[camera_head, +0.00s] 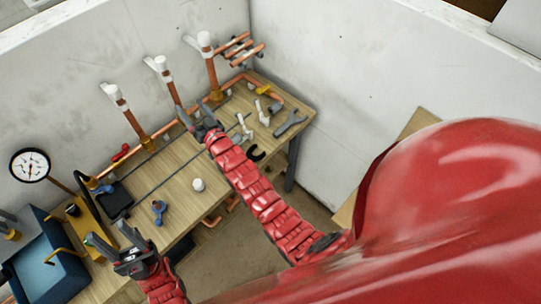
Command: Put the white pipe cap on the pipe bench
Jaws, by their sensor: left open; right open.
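A small rounded white piece, which looks like the white pipe cap (198,185), sits on the wooden pipe bench (180,160) near its front edge. My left gripper (108,236) is open at the lower left, over the front left part of the bench and apart from the cap. My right gripper (184,112) is open over the back of the bench, close to the copper pipes; its fingertips are small and partly hard to make out. The red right arm crosses the bench to the right of the cap. Neither gripper touches the cap.
Upright copper pipes (212,75) with white tops stand along the back wall. White fittings (262,112), a wrench (291,122) and a black clip (256,153) lie at the right. A blue valve (158,208), black tray (115,200), gauge (30,165) and blue bin (45,265) are at the left.

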